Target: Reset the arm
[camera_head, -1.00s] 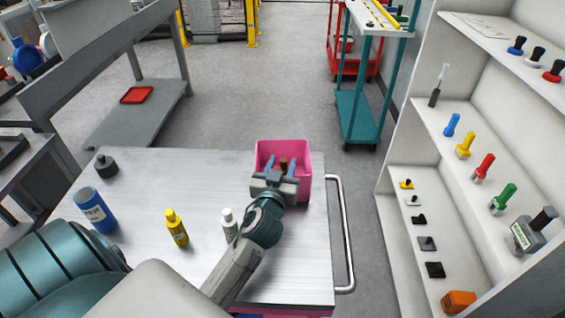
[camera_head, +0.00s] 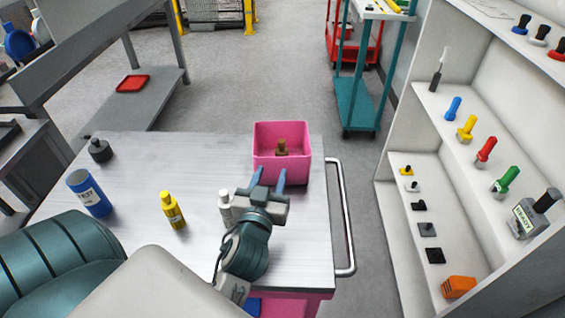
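My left gripper (camera_head: 268,179) is over the grey metal cart top (camera_head: 140,240), on the near side of a pink bin (camera_head: 297,170). Its two blue fingers are spread apart with nothing between them, pointing toward the bin. A brown stamp-like object (camera_head: 281,147) stands inside the bin, clear of the fingers. A white bottle (camera_head: 225,208) stands just left of the gripper and is partly hidden by it. My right gripper does not show.
A yellow bottle (camera_head: 172,211), a blue cylinder (camera_head: 90,194) and a black weight-like item (camera_head: 100,150) stand on the cart. A white shelf (camera_head: 410,105) with coloured stamps is at the right. The cart handle (camera_head: 343,220) juts out on the right.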

